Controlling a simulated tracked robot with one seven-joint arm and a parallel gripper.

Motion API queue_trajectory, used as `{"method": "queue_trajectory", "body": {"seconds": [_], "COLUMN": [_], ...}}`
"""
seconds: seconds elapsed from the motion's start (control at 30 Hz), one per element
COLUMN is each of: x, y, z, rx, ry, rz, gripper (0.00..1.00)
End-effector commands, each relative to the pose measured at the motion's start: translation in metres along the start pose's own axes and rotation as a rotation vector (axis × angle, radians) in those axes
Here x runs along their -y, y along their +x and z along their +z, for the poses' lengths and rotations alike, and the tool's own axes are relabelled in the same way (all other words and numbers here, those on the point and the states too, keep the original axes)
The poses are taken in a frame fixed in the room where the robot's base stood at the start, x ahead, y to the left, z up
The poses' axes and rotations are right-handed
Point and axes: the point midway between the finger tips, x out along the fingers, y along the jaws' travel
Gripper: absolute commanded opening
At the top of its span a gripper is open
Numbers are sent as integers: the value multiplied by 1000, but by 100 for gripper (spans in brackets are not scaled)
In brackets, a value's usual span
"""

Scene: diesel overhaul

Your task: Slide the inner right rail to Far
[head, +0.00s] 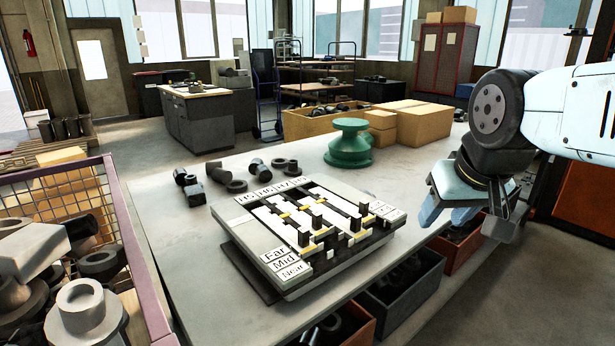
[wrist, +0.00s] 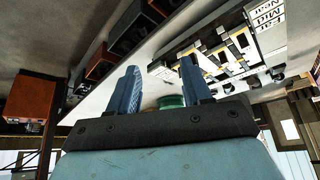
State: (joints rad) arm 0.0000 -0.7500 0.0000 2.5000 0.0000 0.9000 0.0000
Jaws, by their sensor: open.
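A pale slide panel (head: 240,235) stands on the workbench with dark slots and light strips across it. Labels Far (head: 274,254), Mid and Near sit at its front left corner, and a row of small labels lies along its back edge. Several black upright handles (head: 304,238) stand in the slots at different positions. I cannot tell for certain which handle belongs to the inner right rail or at which mark it stands. My gripper (head: 465,217) is open and empty, right of the panel and apart from it. The panel also shows upper right in the wrist view (wrist: 215,55).
A green round stand (head: 349,145) is behind the panel. Dark metal parts (head: 236,186) lie at the back left of the bench. Cardboard boxes (head: 424,122) stand at the back. Open bins (head: 402,288) sit below the front edge. A mesh crate (head: 133,255) of parts is at left.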

Motion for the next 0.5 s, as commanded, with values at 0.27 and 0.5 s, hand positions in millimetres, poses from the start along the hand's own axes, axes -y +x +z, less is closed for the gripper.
{"method": "queue_trajectory", "body": {"seconds": [0.27, 0.5], "x": [1, 13], "y": [0, 9], "z": [-6, -48], "rx": [12, 105], "ry": [-15, -126], "rz": [2, 6], "gripper": [49, 49]}}
